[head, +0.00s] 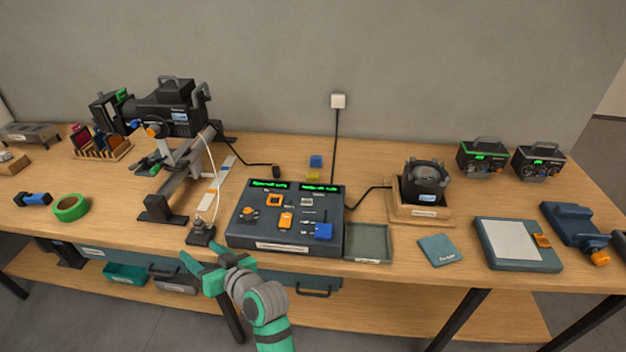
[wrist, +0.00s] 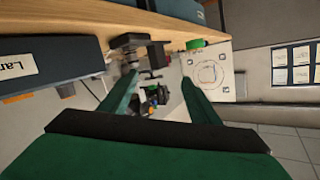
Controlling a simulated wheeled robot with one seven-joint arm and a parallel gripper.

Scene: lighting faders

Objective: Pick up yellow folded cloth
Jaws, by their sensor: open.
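No plainly recognisable yellow folded cloth shows. A small yellow item (head: 313,175) lies toward the back of the bench, behind the fader console and just in front of a small blue block (head: 316,161). It is too small to tell whether it is cloth. My gripper (head: 208,268) is at the bench's front edge, left of and below the console, well apart from the yellow item. In the wrist view my gripper (wrist: 158,80) has its two green fingers spread, with nothing held between them.
The fader console (head: 285,245) stands mid-bench, with an empty grey tray (head: 367,243) to its right. A blue-teal square pad (head: 440,250) lies farther right. A rail stand (head: 180,185) is left of the console. A black cable (head: 336,145) hangs from the wall behind the bench.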

